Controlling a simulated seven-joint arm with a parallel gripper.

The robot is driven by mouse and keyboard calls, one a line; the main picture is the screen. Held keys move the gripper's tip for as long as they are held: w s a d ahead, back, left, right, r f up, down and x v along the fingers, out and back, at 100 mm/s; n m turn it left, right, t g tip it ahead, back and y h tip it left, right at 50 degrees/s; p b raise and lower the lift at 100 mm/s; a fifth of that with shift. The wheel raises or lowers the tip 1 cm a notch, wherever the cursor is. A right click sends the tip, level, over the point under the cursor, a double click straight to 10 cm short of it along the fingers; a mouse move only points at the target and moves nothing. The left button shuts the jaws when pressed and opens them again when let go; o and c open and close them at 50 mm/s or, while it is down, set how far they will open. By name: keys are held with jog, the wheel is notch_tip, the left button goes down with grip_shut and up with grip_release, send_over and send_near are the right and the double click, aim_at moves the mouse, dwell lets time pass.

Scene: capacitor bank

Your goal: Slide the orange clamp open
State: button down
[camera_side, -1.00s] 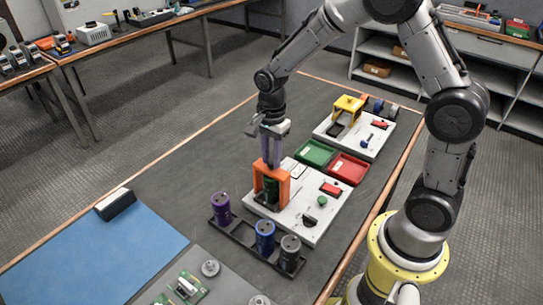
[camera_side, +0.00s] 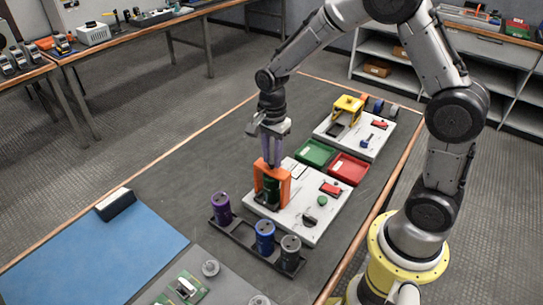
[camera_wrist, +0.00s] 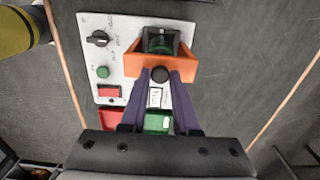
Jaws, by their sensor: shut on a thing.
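The orange clamp (camera_side: 284,187) stands at the far left end of the near white panel (camera_side: 307,225), around a dark green capacitor (camera_side: 271,188). In the wrist view the clamp (camera_wrist: 188,72) spans the near side of the capacitor (camera_wrist: 160,42), with an arm on each side of it. My gripper (camera_side: 272,160) reaches down to the clamp from above. In the wrist view my gripper (camera_wrist: 160,75) has its purple fingers on either side of a round black knob at the clamp's crossbar, shut on it. The finger contact is partly hidden in the side view.
A black rack holds a purple (camera_side: 221,208), a blue (camera_side: 265,237) and a grey capacitor (camera_side: 290,252) just in front. Green (camera_side: 316,152) and red (camera_side: 349,168) trays lie behind the panel. A second panel with a yellow clamp (camera_side: 348,105) stands farther back.

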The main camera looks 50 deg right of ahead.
jog(key=d, duration=0.6)
jog(key=shift+d, duration=0.25)
dwell(0.7)
jog(key=c, duration=0.8)
grip_release()
jog(key=shift+d, duration=0.1)
jog(key=shift+c, duration=0.2)
notch_tip(320, 180, up, 7)
